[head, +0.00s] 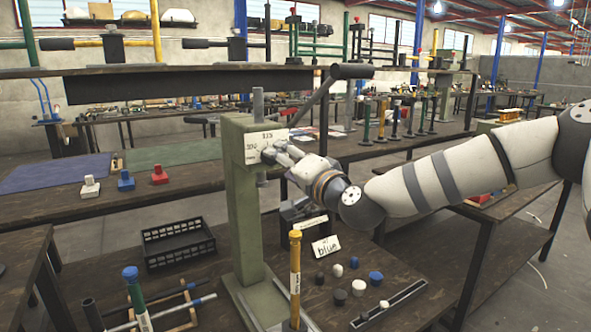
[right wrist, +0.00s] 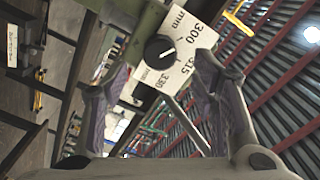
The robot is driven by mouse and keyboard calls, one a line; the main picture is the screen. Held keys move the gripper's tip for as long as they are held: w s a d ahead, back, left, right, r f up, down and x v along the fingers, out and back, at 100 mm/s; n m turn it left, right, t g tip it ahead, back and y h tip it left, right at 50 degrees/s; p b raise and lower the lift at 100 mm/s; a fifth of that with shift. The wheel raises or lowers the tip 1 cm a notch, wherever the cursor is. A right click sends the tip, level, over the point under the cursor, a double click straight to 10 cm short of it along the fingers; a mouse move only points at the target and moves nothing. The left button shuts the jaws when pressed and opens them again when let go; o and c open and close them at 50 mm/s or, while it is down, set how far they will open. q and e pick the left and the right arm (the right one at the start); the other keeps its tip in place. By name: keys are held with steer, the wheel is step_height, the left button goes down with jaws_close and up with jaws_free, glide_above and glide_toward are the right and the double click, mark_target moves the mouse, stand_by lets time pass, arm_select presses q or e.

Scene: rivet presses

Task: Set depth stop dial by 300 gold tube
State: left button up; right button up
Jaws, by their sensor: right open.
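The depth stop dial is a black round knob (right wrist: 160,51) on a white plate (right wrist: 184,32) marked 300, 315 and 330 mm; a pale mark shows on the knob, its exact setting too small to tell. The plate also shows in the head view (head: 256,146), on the green press (head: 243,215). My right gripper (head: 280,152) is at the plate, open, with its two fingers (right wrist: 165,72) on either side of the knob in the wrist view; I cannot tell whether they touch it. A gold tube (head: 295,272) with a white label stands upright in front of the press. My left gripper is out of view.
The press lever (head: 318,93) rises above my right gripper. A black crate (head: 178,246), a green-blue tube (head: 137,298), a "blue" card (head: 326,246) and several small caps (head: 375,277) lie around the press base. A further table with coloured blocks stands behind.

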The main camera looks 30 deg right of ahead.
steer(key=s, duration=0.8)
steer(key=shift+d, duration=0.3)
